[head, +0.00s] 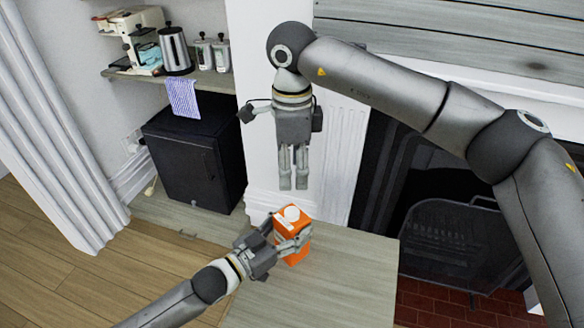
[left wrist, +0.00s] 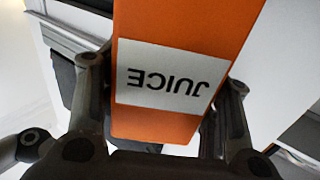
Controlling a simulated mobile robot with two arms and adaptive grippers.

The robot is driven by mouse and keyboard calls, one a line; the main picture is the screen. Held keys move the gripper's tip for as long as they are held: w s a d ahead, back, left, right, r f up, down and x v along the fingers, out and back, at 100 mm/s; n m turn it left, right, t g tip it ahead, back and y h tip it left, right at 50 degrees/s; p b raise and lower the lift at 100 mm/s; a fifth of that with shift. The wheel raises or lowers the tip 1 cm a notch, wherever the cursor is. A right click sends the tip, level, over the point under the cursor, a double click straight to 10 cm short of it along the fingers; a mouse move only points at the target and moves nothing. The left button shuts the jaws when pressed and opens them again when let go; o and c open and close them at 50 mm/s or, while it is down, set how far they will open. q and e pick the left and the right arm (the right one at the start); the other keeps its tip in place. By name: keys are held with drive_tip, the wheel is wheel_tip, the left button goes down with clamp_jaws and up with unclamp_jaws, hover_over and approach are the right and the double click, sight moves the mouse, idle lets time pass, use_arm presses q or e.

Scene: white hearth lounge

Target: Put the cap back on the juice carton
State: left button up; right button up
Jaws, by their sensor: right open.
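The orange juice carton (head: 296,252) stands upright on the pale wooden table. A round white piece (head: 291,212) shows on its top; I cannot tell whether this is the cap or the bare spout. My left gripper (head: 287,236) is shut on the carton, one finger on each side. The left wrist view shows the carton (left wrist: 180,35) with its white JUICE label upside down between the fingers. My right gripper (head: 293,186) hangs above the carton, fingers pointing down, open with a narrow gap and empty. No separate cap is seen.
The table (head: 340,285) is bare in front and to the right of the carton. A dark fireplace screen (head: 455,240) stands at the right. A black cabinet (head: 195,160) and a shelf (head: 215,80) with a coffee machine, kettle and canisters are behind at the left.

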use_arm(q)
drive_tip(key=o, duration=0.5)
drive_tip(key=shift+o, duration=0.2)
drive_tip(key=v, duration=1.2)
drive_tip(key=shift+s+a, duration=0.1)
